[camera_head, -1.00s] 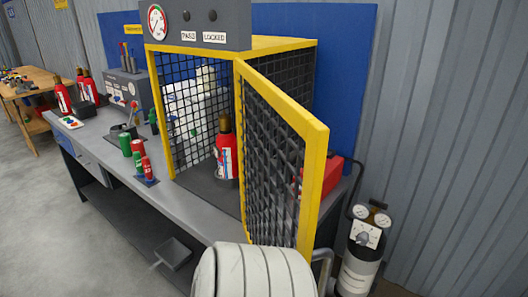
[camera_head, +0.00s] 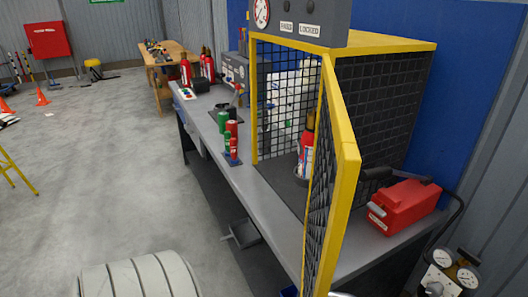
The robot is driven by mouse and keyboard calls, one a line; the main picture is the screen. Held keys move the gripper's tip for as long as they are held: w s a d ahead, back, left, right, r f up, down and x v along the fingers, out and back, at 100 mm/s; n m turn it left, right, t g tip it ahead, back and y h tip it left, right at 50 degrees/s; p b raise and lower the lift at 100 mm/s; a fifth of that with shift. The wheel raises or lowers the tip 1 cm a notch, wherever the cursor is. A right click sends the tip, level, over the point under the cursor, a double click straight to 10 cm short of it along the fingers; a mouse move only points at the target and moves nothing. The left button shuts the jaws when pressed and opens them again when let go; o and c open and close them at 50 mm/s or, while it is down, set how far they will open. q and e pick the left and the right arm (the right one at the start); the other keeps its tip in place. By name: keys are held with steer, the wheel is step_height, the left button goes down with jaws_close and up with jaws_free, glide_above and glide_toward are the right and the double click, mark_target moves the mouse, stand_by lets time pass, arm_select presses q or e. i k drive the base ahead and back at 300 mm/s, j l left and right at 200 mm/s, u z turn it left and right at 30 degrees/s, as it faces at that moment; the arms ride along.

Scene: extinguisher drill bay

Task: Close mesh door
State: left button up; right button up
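The mesh door (camera_head: 343,160) has a yellow frame with dark wire mesh. It stands open, swung out from the yellow-framed cage (camera_head: 390,43) toward the front of the bench, and I see it nearly edge-on. Its lower end runs close to the bottom of the picture. Through the opening a red extinguisher (camera_head: 305,160) stands inside the cage, partly hidden by the door. A small silver piece shows by the door's foot at the bottom edge; I cannot tell what it is.
The grey bench (camera_head: 262,188) carries red and green cylinders (camera_head: 230,130) left of the cage. A red toolbox (camera_head: 404,205) sits right of the door. A gauge unit (camera_head: 447,275) stands at the lower right. The floor (camera_head: 100,180) at left is mostly clear.

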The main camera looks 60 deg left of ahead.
mark_target(334, 138)
steer(key=i+l+u, duration=0.1)
steer(key=u, duration=0.4)
steer(key=i+l+u, duration=0.15)
steer(key=u, duration=0.3)
steer(key=i+l+u, duration=0.1)
steer(key=u, duration=0.4)
steer(key=l+u, duration=0.25)
steer(key=u, duration=0.2)
